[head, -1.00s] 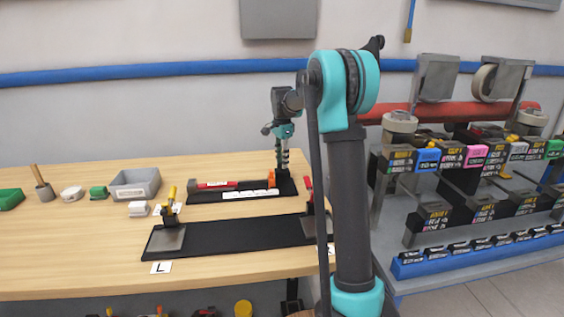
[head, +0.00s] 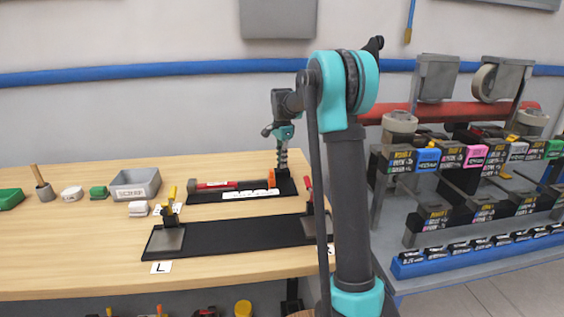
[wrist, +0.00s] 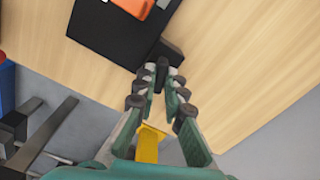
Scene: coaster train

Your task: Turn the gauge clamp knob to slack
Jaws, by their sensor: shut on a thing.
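The gauge is a black base (head: 228,196) at the back right of the table, with an orange block (head: 271,177) near its right end. The base (wrist: 100,30) and orange block (wrist: 134,4) also show in the wrist view. The dark clamp knob (wrist: 162,70) sticks out from a black block at the base's edge. My gripper (head: 282,168) points down at that end, and in the wrist view its fingertips (wrist: 162,82) are closed around the knob. The knob's angle cannot be read, and the head view does not show it clearly.
A black board (head: 240,237) with a yellow-handled clamp (head: 170,207) and a red-handled clamp (head: 308,190) lies in front. A grey scrap bin (head: 135,184) stands to the left. A shelf rack (head: 440,210) is at right. The table's left front is clear.

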